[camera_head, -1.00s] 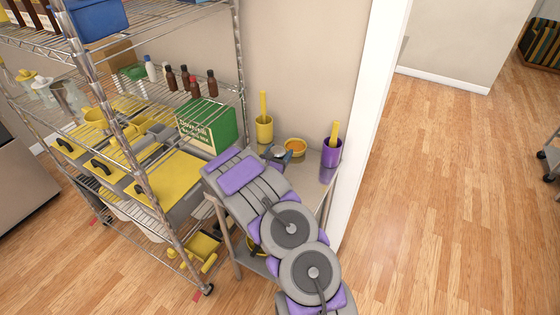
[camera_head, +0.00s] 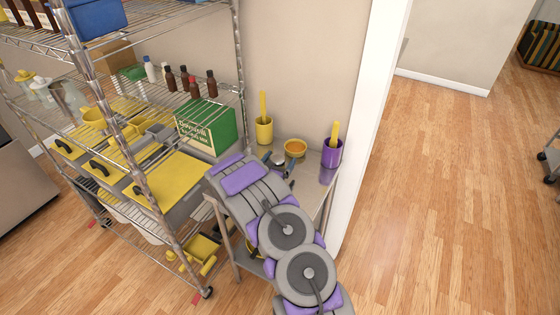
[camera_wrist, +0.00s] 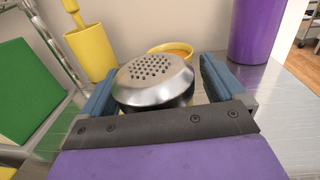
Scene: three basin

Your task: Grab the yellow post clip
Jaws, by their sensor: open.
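I cannot pick out a yellow post clip for certain in either view. In the wrist view my gripper (camera_wrist: 160,68) is open, with one blue finger on each side of a silver shaker (camera_wrist: 152,78) with a perforated domed top. I cannot tell whether the fingers touch it. In the head view the shaker (camera_head: 279,158) shows small on the metal table, beside my gripper (camera_head: 281,168). Yellow things near by are a cup with a yellow stick (camera_head: 264,130) and a bowl with orange contents (camera_head: 294,148). My arm hides part of the table.
A purple cup (camera_head: 332,153) with a yellow handle stands at the table's right. A wire shelf (camera_head: 243,75) on the left holds bottles, a green box (camera_head: 222,122) and yellow-lidded bins. A wall is behind the table. Wooden floor (camera_head: 450,200) is open on the right.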

